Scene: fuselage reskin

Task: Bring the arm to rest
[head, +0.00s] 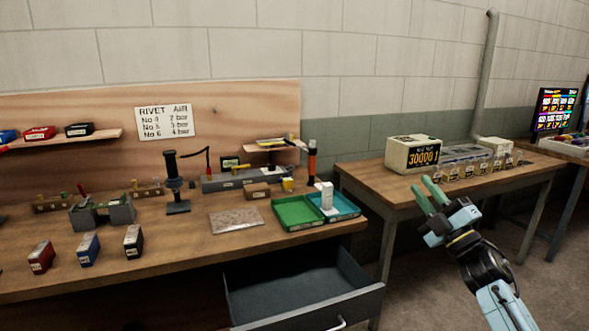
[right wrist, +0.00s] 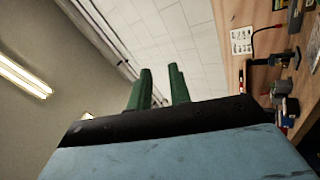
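My right gripper (head: 424,184) is raised in front of the right-hand table in the head view, with its green fingers pointing up and to the left. The fingers stand apart with nothing between them. They also show apart and empty in the right wrist view (right wrist: 160,72), against the wall. The gripper appears to touch nothing. My left gripper is in neither view.
The workbench (head: 175,250) on the left carries a green tray (head: 298,214), a blue tray (head: 346,207), a black press (head: 176,185) and several small boxes. Its drawer (head: 300,290) stands open. A counter box (head: 413,154) sits on the right-hand table (head: 385,183).

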